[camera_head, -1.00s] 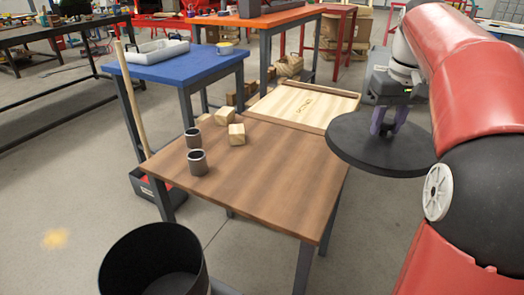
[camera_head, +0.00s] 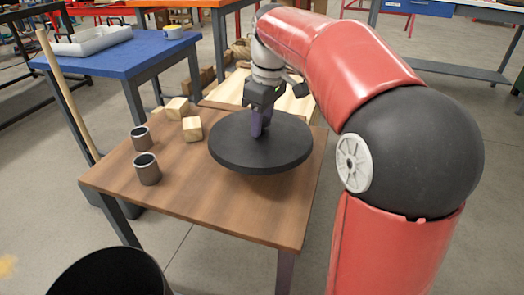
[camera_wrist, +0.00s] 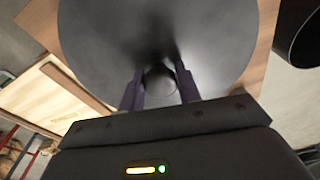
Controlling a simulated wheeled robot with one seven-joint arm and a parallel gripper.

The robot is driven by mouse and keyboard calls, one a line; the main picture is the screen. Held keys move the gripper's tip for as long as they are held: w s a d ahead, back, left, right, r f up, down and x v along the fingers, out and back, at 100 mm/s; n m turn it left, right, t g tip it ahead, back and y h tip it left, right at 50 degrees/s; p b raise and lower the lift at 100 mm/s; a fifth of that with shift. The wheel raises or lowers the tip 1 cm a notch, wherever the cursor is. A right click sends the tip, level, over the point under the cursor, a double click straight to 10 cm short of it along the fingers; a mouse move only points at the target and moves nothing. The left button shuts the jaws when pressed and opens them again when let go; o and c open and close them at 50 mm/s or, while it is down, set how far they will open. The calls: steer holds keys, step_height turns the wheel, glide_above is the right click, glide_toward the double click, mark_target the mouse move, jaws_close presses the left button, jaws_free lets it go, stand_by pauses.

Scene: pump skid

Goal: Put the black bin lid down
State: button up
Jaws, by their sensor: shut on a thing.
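The black bin lid (camera_head: 245,155) is a flat round disc with a knob (camera_wrist: 159,79) at its centre. My gripper (camera_head: 262,122) is shut on that knob and holds the lid roughly level over the right and back part of the brown wooden table (camera_head: 215,205). I cannot tell whether the lid touches the tabletop. In the wrist view the lid (camera_wrist: 105,40) fills the upper middle, with my two purple fingers (camera_wrist: 160,88) on either side of the knob. The open black bin (camera_head: 112,275) stands on the floor at the front left.
Two grey metal cups (camera_head: 147,172) and several wooden blocks (camera_head: 192,130) stand on the table's left and back parts. A pale wooden board (camera_head: 228,90) lies behind the lid. The table's front part is clear. A blue table (camera_head: 120,55) stands at the back left.

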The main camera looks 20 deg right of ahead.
mark_target(263, 136)
steer(key=shift+f+b, duration=0.6)
steer(key=shift+f, duration=2.8)
steer(key=shift+f, duration=0.15)
steer(key=o, duration=1)
steer(key=shift+o, duration=0.2)
steer(key=r+p, duration=0.1)
steer(key=r, duration=0.7)
steer(key=s+d+r+p, duration=0.1)
steer(key=r, duration=0.3)
steer(key=shift+s+r+p, duration=0.1)
steer(key=shift+r+p, duration=0.05)
steer(key=shift+p, duration=0.2)
